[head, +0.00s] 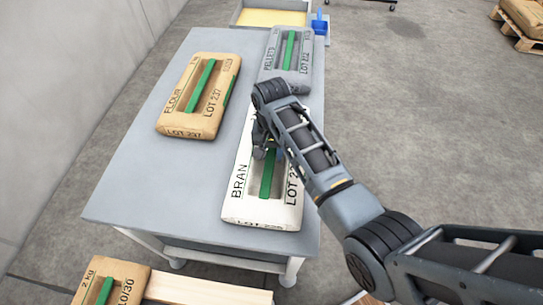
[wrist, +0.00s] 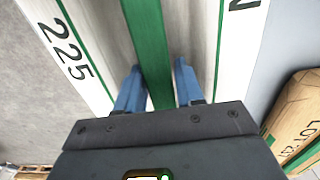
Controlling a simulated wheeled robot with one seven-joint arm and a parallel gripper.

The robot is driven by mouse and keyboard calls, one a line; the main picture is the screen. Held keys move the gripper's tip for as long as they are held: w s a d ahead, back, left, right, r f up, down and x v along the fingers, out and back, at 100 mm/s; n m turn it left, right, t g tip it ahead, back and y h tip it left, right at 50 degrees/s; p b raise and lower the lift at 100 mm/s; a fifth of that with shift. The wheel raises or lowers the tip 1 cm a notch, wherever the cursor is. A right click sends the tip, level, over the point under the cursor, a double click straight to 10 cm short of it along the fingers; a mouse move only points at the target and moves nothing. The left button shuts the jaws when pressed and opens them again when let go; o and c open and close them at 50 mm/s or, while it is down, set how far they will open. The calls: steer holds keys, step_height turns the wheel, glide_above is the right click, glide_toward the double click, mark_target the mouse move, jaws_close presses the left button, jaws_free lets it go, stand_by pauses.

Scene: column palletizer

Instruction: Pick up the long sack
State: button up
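The long sack is the white BRAN sack (head: 262,208), lying flat on the table with a green strap handle along its middle. My arm covers part of its upper half in the head view. My gripper (head: 263,143) is over the sack, around the upper part of the strap. In the wrist view, the two blue fingers of my gripper (wrist: 158,72) are apart, one on each side of the green strap (wrist: 148,40). A gap shows between each finger and the strap. I cannot tell how far down the fingertips reach.
A brown FLOUR sack (head: 180,121) lies to the left on the grey table (head: 130,190). A grey PELLETS sack (head: 268,62) lies behind. A yellow-bottomed tray (head: 272,17) is at the far end. Another brown sack (head: 127,275) is at the front left.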

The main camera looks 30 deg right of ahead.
jaws_close()
stand_by(1.4)
steer(key=shift+w+r, duration=0.15)
steer(key=shift+r, duration=0.05)
